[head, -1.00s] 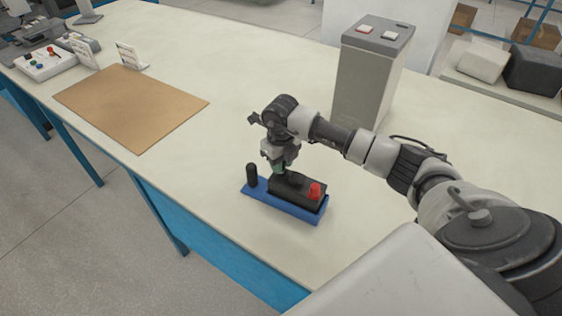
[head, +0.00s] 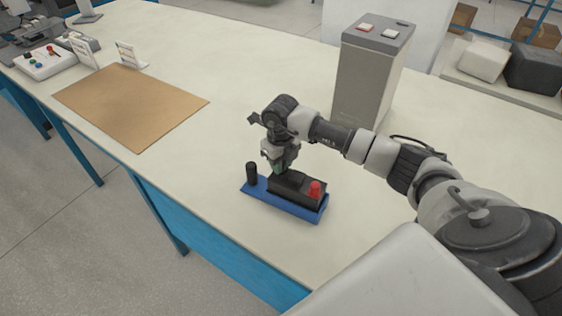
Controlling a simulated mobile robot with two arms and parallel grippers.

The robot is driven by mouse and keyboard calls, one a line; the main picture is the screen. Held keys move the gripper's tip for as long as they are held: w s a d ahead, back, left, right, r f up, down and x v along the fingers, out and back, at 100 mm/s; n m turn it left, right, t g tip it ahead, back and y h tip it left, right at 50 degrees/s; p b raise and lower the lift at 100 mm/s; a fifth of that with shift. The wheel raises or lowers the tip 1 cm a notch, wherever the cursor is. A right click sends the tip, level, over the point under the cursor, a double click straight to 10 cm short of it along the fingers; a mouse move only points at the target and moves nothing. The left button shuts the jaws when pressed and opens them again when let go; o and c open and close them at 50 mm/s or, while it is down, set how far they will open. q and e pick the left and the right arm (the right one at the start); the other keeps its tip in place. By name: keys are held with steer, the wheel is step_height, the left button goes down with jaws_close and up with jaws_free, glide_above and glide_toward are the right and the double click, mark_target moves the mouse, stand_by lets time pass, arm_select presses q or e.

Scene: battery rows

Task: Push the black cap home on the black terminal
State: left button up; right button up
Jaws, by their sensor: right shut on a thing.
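A black battery block (head: 297,187) lies on a blue tray (head: 283,205) near the front edge of the bench. A red cap (head: 315,189) sits on its right end. My right gripper (head: 279,171) points down at the battery's left end, where the black terminal is hidden from view. It is shut on a small dark thing, which I take to be the black cap; the fingers and wrist cover most of it. I cannot tell how far the cap sits over the terminal. My left gripper is not in view.
A black upright cylinder (head: 252,173) stands on the tray's left end, close beside my right gripper. A tall grey box (head: 362,80) stands behind. A brown mat (head: 130,105) lies to the left. The bench between mat and tray is clear.

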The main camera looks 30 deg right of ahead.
steer(key=shift+f, duration=0.15)
steer(key=o, duration=1.4)
steer(key=shift+o, duration=0.2)
steer(key=shift+r+p, duration=2.25)
steer(key=shift+r, duration=1.3)
